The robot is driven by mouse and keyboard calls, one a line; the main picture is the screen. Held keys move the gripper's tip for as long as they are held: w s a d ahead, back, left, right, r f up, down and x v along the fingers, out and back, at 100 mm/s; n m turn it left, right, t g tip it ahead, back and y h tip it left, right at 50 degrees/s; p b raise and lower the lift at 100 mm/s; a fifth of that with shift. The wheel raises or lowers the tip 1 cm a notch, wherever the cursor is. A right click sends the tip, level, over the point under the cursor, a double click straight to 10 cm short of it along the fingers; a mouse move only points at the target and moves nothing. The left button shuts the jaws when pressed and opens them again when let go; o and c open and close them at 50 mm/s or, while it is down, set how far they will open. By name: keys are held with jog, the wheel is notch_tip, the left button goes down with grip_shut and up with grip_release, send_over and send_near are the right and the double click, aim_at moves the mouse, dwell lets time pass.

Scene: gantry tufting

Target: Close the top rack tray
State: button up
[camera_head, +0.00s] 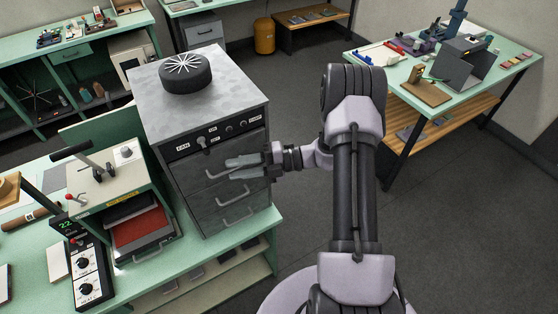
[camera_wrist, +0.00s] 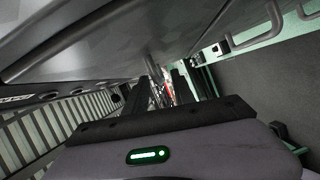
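A grey cabinet (camera_head: 182,178) with a row of knobs stands on a green bench in the head view. Its front has several stacked trays with bar handles; the top tray's handle (camera_head: 219,172) is just left of my gripper (camera_head: 232,168). My gripper lies sideways in front of the cabinet, its fingers apart with nothing visible between them. Whether a finger touches the handle I cannot tell. How far the top tray stands out is unclear, partly hidden by the gripper. The wrist view shows my two dark fingers (camera_wrist: 168,88) apart, close under a grey metal face with bars (camera_wrist: 75,40).
A round black vent (camera_head: 185,75) sits on the cabinet top. A small press with a red tray (camera_head: 140,232) stands left of the cabinet, with a control box (camera_head: 85,270) beside it. A green table (camera_head: 400,75) stands at right; open floor (camera_head: 470,220) lies before it.

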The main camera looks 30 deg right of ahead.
jog(key=b+v, duration=0.2)
jog(key=v, duration=1.2)
jog(key=shift+s+d, duration=0.15)
jog(key=shift+d, duration=0.1)
jog(key=shift+r, duration=0.1)
